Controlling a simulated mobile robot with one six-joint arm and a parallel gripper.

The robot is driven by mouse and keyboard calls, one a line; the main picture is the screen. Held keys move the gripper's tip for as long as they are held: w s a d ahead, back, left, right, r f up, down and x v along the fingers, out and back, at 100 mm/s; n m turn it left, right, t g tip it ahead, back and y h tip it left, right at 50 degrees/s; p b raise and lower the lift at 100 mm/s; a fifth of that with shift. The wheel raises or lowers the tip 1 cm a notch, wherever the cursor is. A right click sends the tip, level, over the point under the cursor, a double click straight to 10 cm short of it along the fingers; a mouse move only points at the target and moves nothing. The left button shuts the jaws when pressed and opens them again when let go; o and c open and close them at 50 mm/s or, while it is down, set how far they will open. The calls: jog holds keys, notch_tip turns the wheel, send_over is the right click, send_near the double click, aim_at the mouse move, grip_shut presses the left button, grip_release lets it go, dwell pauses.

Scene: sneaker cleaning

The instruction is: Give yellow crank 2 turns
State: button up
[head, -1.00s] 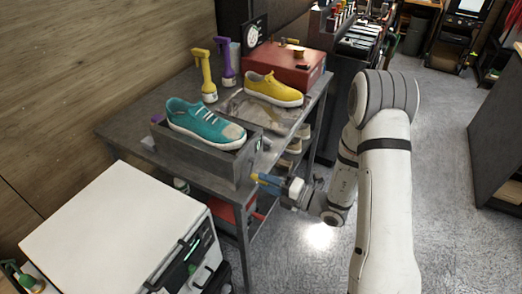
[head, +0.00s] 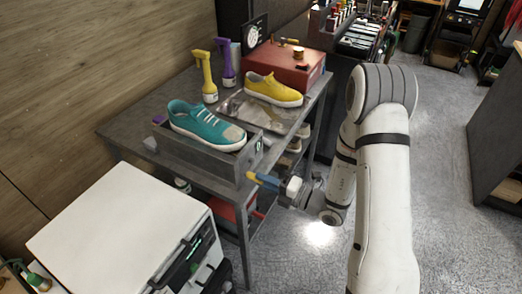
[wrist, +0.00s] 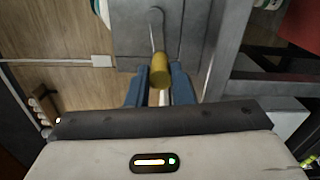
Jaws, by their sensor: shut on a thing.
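The yellow crank (wrist: 160,70) is on the end of the grey box (head: 200,160). In the wrist view its yellow handle hangs below a thin metal arm, which meets the grey end plate near the top of the picture. My gripper (wrist: 160,86) has a blue finger on each side of the handle and is shut on it. In the head view the blue fingers (head: 266,182) reach the handle from the right, beside the box's near right end. A teal sneaker (head: 205,126) rests on the box.
A yellow sneaker (head: 273,89), a metal tray (head: 234,107), a red box (head: 290,66) and yellow and purple spray bottles stand on the grey table (head: 150,92). A white-topped unit (head: 120,225) is at the front left. Open floor lies right of my arm.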

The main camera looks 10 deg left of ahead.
jog(key=shift+r, duration=0.1)
jog(key=shift+r+p, duration=0.8)
jog(key=shift+p, duration=0.05)
jog(key=shift+w+d+r+p, duration=0.1)
jog(key=shift+w+r+p, duration=0.15)
jog(key=shift+r+p, duration=0.5)
jog(key=shift+w+r, duration=0.1)
jog(key=shift+w+d+r+p, duration=0.2)
jog(key=shift+w+r+p, duration=0.3)
jog(key=shift+r+p, duration=0.1)
